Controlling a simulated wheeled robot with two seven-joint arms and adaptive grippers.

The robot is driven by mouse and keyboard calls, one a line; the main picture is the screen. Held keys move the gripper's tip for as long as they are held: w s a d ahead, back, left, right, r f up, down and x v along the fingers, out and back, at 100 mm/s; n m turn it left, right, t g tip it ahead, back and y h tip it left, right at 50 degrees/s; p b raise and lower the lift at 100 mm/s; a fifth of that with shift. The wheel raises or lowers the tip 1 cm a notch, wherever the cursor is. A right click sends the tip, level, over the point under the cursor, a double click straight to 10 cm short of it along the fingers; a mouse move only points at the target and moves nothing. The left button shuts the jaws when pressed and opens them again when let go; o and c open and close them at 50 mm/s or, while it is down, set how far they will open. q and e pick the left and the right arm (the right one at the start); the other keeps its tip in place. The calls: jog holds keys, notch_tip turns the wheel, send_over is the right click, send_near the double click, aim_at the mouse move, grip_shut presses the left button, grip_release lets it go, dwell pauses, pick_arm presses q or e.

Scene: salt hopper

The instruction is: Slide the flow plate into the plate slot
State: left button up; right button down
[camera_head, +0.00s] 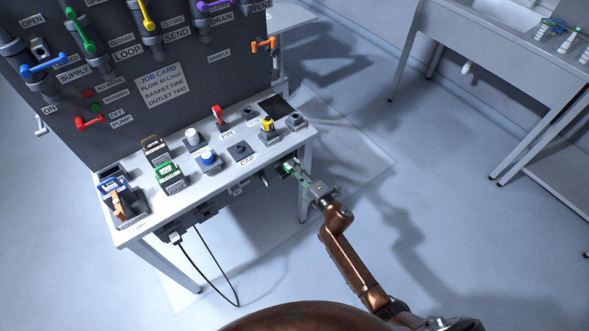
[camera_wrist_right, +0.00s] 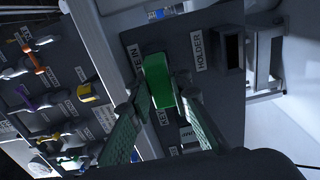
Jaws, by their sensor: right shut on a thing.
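My right gripper (camera_head: 298,172) is at the front edge of the console near its right end. Its fingers are shut on a small green plate-like block (camera_wrist_right: 158,82), which sits between the fingertips in the wrist view. In that view the block is close to the dark front panel (camera_wrist_right: 207,88); I cannot tell whether it touches or enters a slot. A dark rectangular slot (camera_wrist_right: 234,50) beside the HOLDER label is to the right of the block. No label naming the plate slot is readable. My left gripper is not in view.
An upright valve panel (camera_head: 110,135) stands behind. A cable (camera_head: 205,250) hangs in front.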

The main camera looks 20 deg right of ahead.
jog(key=shift+w+a, duration=0.15)
jog(key=shift+w, duration=0.3)
jog(key=c, duration=1.7)
grip_release()
jog(key=shift+o, duration=0.6)
jog(key=o, duration=0.4)
jog(key=shift+c, duration=0.2)
jog(key=shift+s, duration=0.1)
jog(key=p+v, duration=0.1)
jog(key=v, duration=0.5)
jog(key=shift+p, duration=0.4)
